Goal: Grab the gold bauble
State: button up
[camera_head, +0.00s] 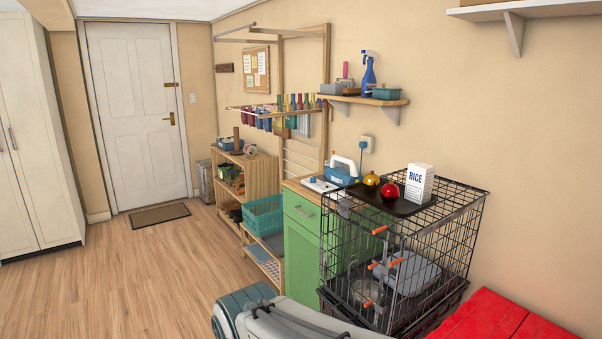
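The gold bauble (371,179) is a small round ball on a dark tray (412,207) on top of a black wire crate (437,240). A red bauble (389,191) sits on the tray just to its right and nearer to me, and appears to overlap its edge slightly. A white box marked RICE (419,183) stands upright on the tray to the right of both. My gripper is not in view.
A blue-and-white appliance (343,169) stands behind the tray, on the green cabinet (301,234). A wall shelf (367,100) hangs above. A red surface (505,318) is at front right. The wooden floor at left is clear.

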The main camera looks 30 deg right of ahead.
aim_at(371, 182)
jog(key=z, duration=0.05)
jog(key=i, duration=2.35)
jog(key=z, duration=3.3)
